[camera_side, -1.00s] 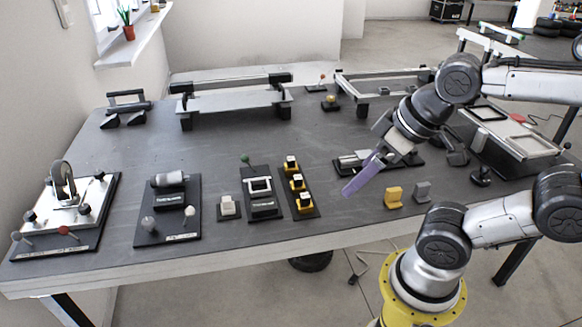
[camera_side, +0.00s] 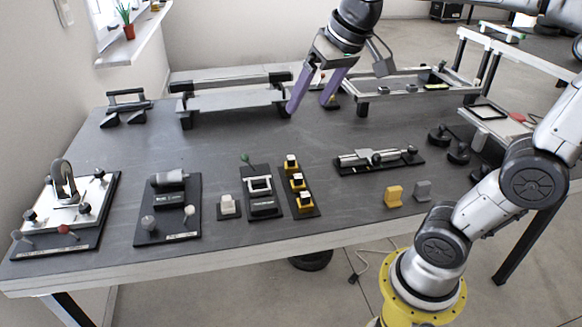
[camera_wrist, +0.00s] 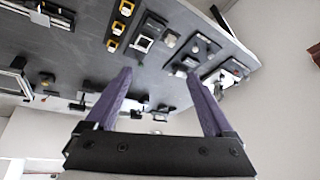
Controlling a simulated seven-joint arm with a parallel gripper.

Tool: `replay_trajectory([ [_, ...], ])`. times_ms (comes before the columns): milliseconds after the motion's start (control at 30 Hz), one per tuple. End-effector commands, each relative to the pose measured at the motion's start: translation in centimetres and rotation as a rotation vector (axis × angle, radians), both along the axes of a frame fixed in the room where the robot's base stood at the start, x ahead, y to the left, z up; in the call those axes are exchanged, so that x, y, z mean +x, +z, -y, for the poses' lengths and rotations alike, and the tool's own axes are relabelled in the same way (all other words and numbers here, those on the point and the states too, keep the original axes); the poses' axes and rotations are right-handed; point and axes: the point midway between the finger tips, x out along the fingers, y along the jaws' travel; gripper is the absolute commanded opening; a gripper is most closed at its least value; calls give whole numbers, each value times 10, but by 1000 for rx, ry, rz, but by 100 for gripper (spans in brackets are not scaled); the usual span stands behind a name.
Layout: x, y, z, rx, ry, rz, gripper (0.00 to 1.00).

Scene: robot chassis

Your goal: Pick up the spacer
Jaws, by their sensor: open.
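I cannot tell for sure which part is the spacer. Small loose blocks that could be it are a yellow block (camera_side: 394,196) and a grey block (camera_side: 422,191) at the table's front right, and a pale block on a dark foot (camera_side: 228,206) at the front middle. My gripper (camera_side: 310,104) has purple fingers spread apart, with nothing between them. It is in the air over the back middle of the table, well away from these blocks. The fingers also show in the wrist view (camera_wrist: 158,75), pointing toward the dark table.
A dark rack with yellow blocks (camera_side: 307,208) stands beside a black-and-white fixture (camera_side: 263,206). A silver clamp device (camera_side: 378,160) lies right of them. A raised plate (camera_side: 236,100) is at the back. Fixtures fill the front left. The table's middle is clear.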

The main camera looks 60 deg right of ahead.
Motion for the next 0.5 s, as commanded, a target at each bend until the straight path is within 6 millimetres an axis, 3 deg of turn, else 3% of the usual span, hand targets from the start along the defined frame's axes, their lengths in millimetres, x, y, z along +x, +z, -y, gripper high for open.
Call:
replay_trajectory([
  [100, 49, 0, 24, 22, -88, -51, 88],
  [267, 107, -17, 62, 51, -200, -118, 88],
  [367, 139, -38, 90, 69, -267, -164, 88],
  [500, 176, -81, 134, 94, -355, -234, 88],
])
